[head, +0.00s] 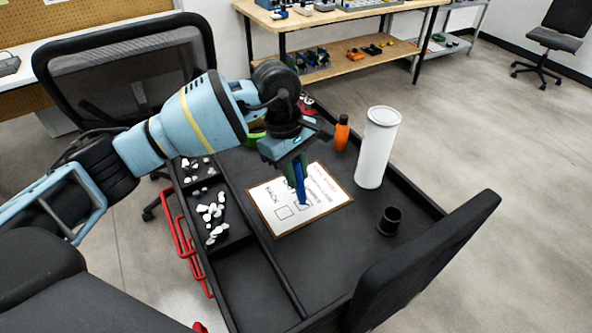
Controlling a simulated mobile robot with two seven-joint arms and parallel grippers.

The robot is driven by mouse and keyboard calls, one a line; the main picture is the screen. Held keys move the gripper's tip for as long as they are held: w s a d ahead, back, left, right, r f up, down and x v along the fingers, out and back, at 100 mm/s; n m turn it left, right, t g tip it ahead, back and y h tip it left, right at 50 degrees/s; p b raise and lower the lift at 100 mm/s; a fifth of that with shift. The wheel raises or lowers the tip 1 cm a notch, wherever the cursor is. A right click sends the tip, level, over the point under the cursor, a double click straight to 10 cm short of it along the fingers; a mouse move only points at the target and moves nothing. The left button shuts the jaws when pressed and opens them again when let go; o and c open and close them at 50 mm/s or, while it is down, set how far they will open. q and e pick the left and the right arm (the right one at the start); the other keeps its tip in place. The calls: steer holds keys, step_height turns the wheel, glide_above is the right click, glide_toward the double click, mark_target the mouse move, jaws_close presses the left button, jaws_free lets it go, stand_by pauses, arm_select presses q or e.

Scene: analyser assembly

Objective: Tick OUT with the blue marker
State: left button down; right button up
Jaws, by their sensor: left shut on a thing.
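My left gripper (294,162) is shut on the blue marker (300,190) and holds it tip down over a white sheet (325,192). The sheet has a brown edge and lies on the black cart top (340,260). Two printed boxes show near its front edge: the left box (285,212) looks empty, and the right box (303,205) is partly covered by the marker. The marker's tip is at or just above the right box; I cannot tell whether it touches. The print is too small to read surely. My right gripper is not in view.
A white cylinder (377,150) and an orange bottle (341,134) stand behind and right of the sheet. A black cup (389,221) stands at the right. White pieces (212,210) lie in the left compartments. Cart top in front of the sheet is clear.

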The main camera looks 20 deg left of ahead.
arm_select(q)
steer(key=shift+f, duration=0.1)
